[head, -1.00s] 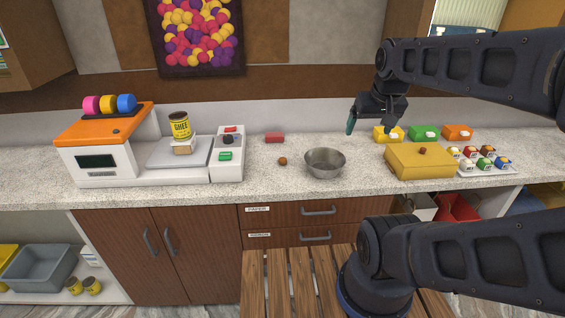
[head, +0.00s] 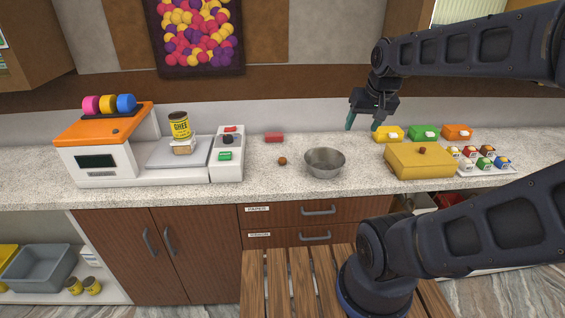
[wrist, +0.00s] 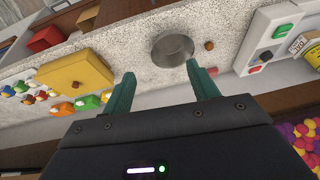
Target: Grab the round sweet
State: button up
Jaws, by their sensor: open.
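A small round brown sweet (head: 282,161) lies on the speckled counter, just left of the metal bowl (head: 325,163). In the wrist view the sweet (wrist: 209,45) shows beside the bowl (wrist: 172,50). A second, similar brown ball (head: 422,151) sits on top of the yellow box (head: 420,163). My gripper (head: 362,123) hangs above the back of the counter, up and to the right of the bowl, with its fingers pointing down. It is open and empty, well apart from both balls. In the wrist view its two green fingers (wrist: 160,72) are spread.
A scale (head: 178,152) with a ghee tin (head: 179,124) and a button panel (head: 228,155) stand left of the sweet. A red block (head: 274,138) lies behind it. Small coloured boxes (head: 424,133) and a tray of small items (head: 486,168) are at right. Counter around the sweet is clear.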

jog(key=w+a+f+m+g, duration=0.1)
jog(key=w+a+f, duration=0.25)
jog(key=w, duration=0.45)
jog(key=m+h, duration=0.2)
send_near(282, 158)
jog(key=shift+t, duration=0.4)
jog(key=shift+w+d+f, duration=0.1)
jog(key=shift+d+f, duration=0.05)
jog(key=shift+f, duration=0.9)
jog(key=shift+w+d+f, duration=0.1)
jog(key=shift+d+f, duration=0.05)
jog(key=shift+f, duration=0.9)
jog(key=shift+x, duration=2.55)
jog(key=shift+w, duration=0.15)
jog(key=shift+r, duration=0.1)
jog(key=c, duration=1)
